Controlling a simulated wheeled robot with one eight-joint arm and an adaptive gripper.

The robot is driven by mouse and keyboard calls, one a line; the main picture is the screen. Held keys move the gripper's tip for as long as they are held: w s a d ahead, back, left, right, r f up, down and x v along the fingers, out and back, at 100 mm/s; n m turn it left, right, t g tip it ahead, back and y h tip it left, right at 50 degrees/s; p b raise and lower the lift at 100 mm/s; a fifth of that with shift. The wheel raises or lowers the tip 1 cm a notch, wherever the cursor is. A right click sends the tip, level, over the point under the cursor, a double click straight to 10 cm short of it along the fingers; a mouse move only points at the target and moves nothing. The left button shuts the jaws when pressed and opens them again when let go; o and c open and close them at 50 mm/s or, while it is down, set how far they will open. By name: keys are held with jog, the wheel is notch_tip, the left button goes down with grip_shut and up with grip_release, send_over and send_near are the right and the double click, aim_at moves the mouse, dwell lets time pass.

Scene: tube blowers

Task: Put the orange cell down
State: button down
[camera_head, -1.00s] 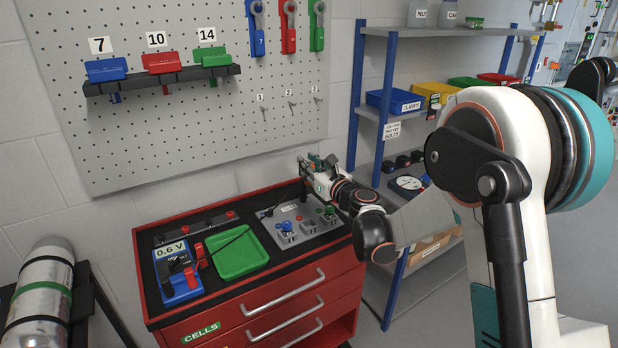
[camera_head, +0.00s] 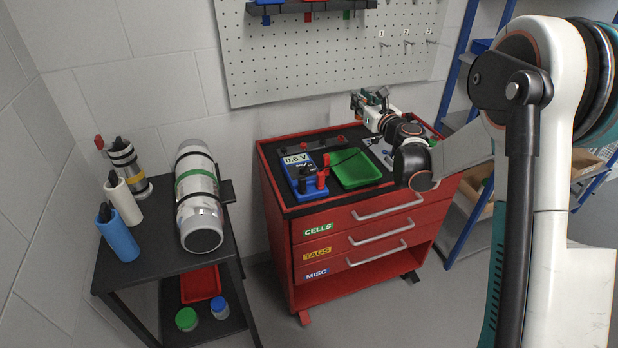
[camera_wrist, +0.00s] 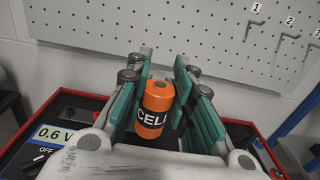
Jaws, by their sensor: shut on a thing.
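The orange cell (camera_wrist: 156,108), a short cylinder lettered in white and black, stands between the teal fingers of my gripper (camera_wrist: 160,85) in the wrist view. My gripper is shut on it and holds it roughly upright. In the head view my gripper (camera_head: 372,98) is above the back of the red cabinet (camera_head: 330,232), in front of the pegboard. The cell is too small to make out there. The cabinet's dark top holds a green tray (camera_head: 355,170) and a blue meter (camera_head: 300,172) reading 0.6 V.
A black stand (camera_head: 170,255) at left bears a large metal cylinder (camera_head: 200,225) and several smaller bottles. A red tray (camera_head: 201,284) is on its lower shelf. The pegboard (camera_head: 310,60) is behind the cabinet. Blue shelving (camera_head: 480,45) is at right.

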jog(key=shift+s+a+f+b, duration=0.15)
jog(key=shift+a+f+b, duration=0.2)
jog(key=shift+f, duration=0.45)
jog(key=shift+f+b, duration=3.25)
jog(key=shift+f, duration=6)
jog(key=shift+f, duration=0.1)
jog(key=c, duration=1.3)
grip_release()
jog(key=shift+c, duration=0.2)
